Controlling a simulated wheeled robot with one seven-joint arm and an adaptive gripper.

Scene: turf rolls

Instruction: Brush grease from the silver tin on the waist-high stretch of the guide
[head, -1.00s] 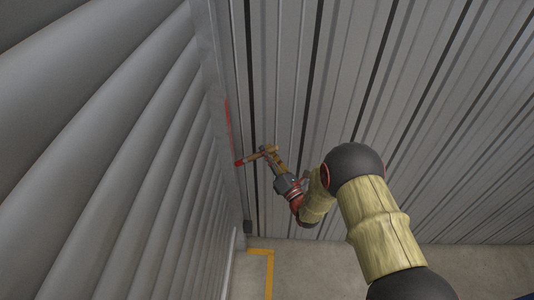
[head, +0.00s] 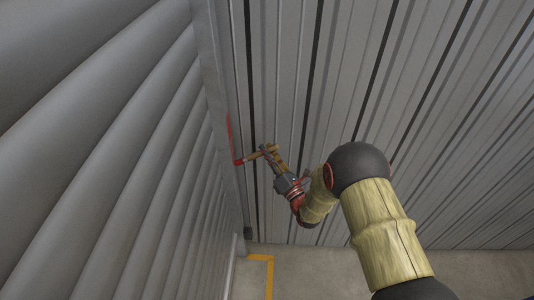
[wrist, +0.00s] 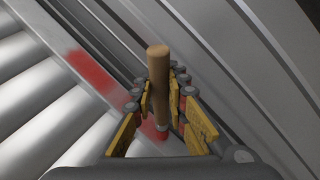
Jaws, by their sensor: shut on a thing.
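My gripper (head: 275,158) is shut on a brush with a wooden handle (wrist: 158,75). In the head view the brush (head: 258,154) lies nearly level, its red end at the guide (head: 212,70), the grey upright strip beside the ribbed shutter. A red grease streak (head: 229,130) runs up the guide from the brush's end. In the wrist view a red smear (wrist: 92,70) shows on the guide, and a red part of the brush (wrist: 155,130) shows below the handle, partly hidden by the fingers. I cannot tell if the bristles touch. The silver tin is not in view.
The grey ribbed shutter (head: 100,130) fills the left side. A corrugated metal wall (head: 420,90) stands behind my arm. Below is concrete floor (head: 320,270) with a yellow line (head: 268,278). The air right of the guide is clear apart from my arm.

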